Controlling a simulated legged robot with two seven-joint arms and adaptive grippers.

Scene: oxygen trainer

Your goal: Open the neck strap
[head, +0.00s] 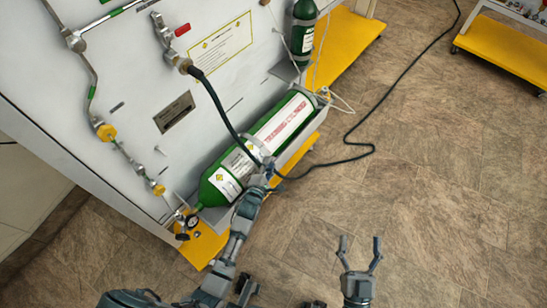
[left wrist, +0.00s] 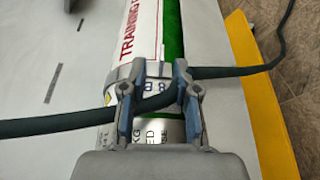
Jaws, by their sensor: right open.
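A large green cylinder (head: 215,181) with a white label lies against the panel at the lower edge of the trainer. A grey metal band, which looks like the neck strap (left wrist: 127,72), crosses the cylinder in the left wrist view. My left gripper (head: 266,164) is over the cylinder at this band. In the left wrist view its fingers (left wrist: 154,85) stand apart on either side of a gap, and whether they hold part of the strap is unclear. The strap's fastening cannot be made out. My right gripper (head: 359,243) is open and empty over the floor.
A dark hose (head: 214,102) hangs from the panel, passes at the left gripper and runs over the floor. It crosses the fingers in the left wrist view (left wrist: 50,124). A smaller green cylinder (head: 303,35) stands farther back. A yellow base (head: 204,247) edges the trainer.

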